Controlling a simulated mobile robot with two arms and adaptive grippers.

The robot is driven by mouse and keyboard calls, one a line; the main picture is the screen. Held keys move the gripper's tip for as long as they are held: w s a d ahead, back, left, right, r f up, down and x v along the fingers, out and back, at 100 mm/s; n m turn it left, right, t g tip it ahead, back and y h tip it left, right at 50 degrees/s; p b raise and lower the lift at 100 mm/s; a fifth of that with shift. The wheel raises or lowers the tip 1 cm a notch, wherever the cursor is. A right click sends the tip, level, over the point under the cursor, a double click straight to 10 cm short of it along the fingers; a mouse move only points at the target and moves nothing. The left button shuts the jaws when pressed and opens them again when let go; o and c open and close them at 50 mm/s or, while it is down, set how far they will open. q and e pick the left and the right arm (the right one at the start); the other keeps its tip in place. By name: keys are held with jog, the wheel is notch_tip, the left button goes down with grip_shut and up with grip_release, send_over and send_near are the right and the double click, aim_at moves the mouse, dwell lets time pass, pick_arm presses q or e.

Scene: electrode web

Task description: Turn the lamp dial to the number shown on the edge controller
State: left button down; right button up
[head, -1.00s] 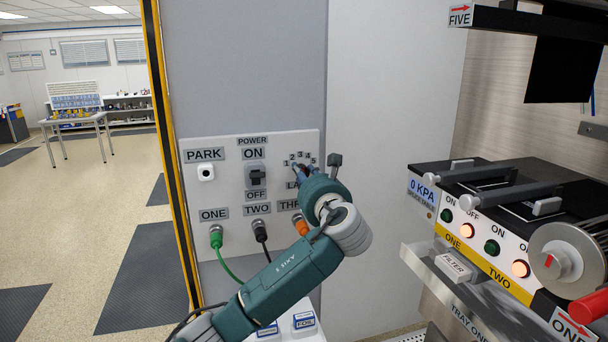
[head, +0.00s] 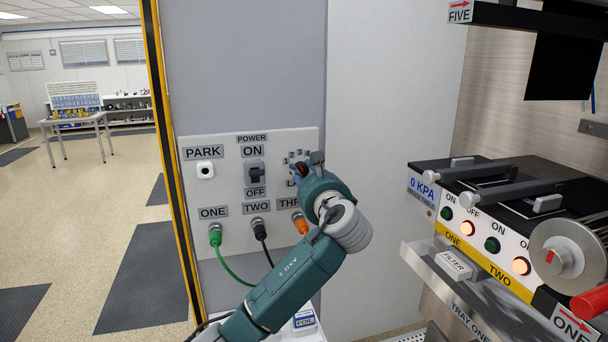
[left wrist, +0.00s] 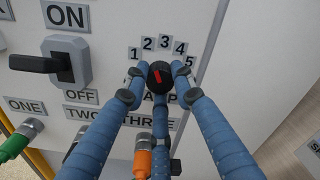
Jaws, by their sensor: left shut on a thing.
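The lamp dial (left wrist: 160,76) is a small black knob with a red mark, under an arc of number labels from 1 to 5 on a white panel (head: 230,185). In the left wrist view the red mark slants toward the upper left, on the side of the low numbers; its exact number is hard to tell. My left gripper (left wrist: 156,88) has its blue fingers shut on the dial. I cannot identify the edge controller for certain. My right gripper is not in view.
At right stands a unit with lit buttons, black handles and a grey wheel (head: 566,259). A FIVE sign (head: 459,13) with a red arrow is at upper right.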

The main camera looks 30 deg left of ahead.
pick_arm(q)
jog(key=shift+a+r+n, duration=0.1)
jog(key=shift+r+n, duration=0.2)
jog(key=shift+n, duration=0.3)
jog(key=c, duration=1.4)
grip_release()
jog(key=shift+s, duration=0.1)
jog(key=shift+c, duration=0.2)
jog(key=shift+f, duration=0.15)
jog(key=shift+s+d, duration=0.1)
jog(key=shift+d, duration=0.1)
jog(key=v, duration=1.1)
jog(key=shift+s+d, duration=0.2)
jog(key=shift+s, duration=0.05)
